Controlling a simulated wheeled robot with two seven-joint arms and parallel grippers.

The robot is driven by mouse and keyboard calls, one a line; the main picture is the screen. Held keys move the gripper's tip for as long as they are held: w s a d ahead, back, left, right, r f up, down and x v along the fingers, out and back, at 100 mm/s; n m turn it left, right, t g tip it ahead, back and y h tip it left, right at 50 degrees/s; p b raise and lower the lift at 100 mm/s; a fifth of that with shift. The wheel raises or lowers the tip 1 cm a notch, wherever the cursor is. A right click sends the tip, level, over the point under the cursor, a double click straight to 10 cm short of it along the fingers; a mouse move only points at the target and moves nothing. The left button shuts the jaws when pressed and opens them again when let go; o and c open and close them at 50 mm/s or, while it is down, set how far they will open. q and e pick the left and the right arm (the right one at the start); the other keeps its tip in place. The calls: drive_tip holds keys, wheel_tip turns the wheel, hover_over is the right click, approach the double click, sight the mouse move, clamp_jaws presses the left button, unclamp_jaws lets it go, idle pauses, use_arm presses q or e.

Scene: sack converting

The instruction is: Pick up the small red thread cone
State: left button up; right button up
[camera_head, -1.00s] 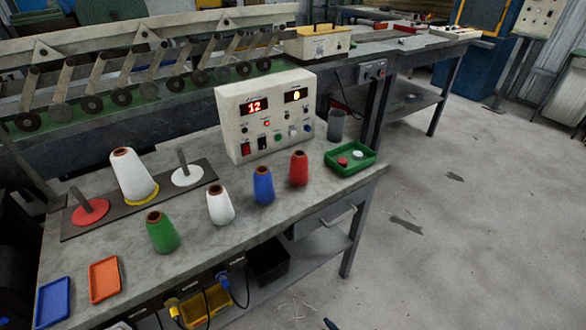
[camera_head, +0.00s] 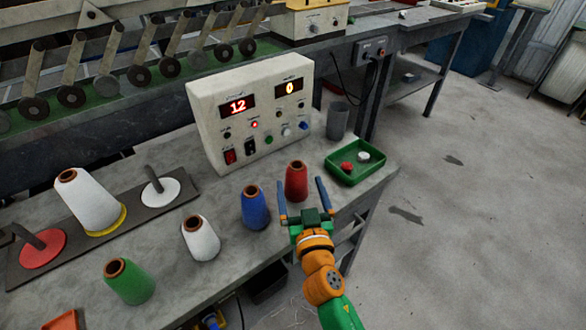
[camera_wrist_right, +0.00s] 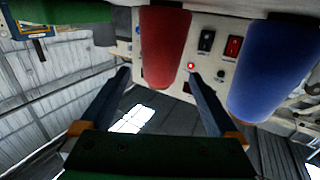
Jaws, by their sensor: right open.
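The small red thread cone (camera_head: 296,182) stands upright on the grey table, right of the blue cone (camera_head: 255,207) and in front of the control box. My right gripper (camera_head: 301,199) is open, its two blue fingers pointing at the red cone from the near side. In the right wrist view the red cone (camera_wrist_right: 164,48) shows ahead of the open fingers (camera_wrist_right: 160,82), roughly between them in the picture and apart from the palm. The blue cone (camera_wrist_right: 270,70) stands beside it, beyond one finger. My left gripper is not in view.
A white control box (camera_head: 250,112) stands behind the cones. A green tray (camera_head: 355,166) with red and white pieces and a grey cup (camera_head: 338,120) are to the right. White (camera_head: 200,238) and green (camera_head: 130,282) small cones stand left. A large white cone (camera_head: 88,200) is farther left.

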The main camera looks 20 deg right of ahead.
sight(298, 180)
drive_tip(key=shift+w+r, duration=0.35)
drive_tip(key=shift+w, duration=0.35)
drive_tip(key=w, duration=0.3)
drive_tip(key=shift+w+d+f, duration=0.3)
drive_tip(key=shift+d+f, duration=0.05)
drive_tip(key=shift+f, duration=0.05)
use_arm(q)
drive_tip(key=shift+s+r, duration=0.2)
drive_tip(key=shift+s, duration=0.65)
use_arm(e)
drive_tip(key=shift+s+r, duration=0.1)
drive_tip(key=shift+s, duration=0.05)
drive_tip(key=shift+c, duration=0.2)
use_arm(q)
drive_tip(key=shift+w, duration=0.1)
use_arm(e)
clamp_jaws()
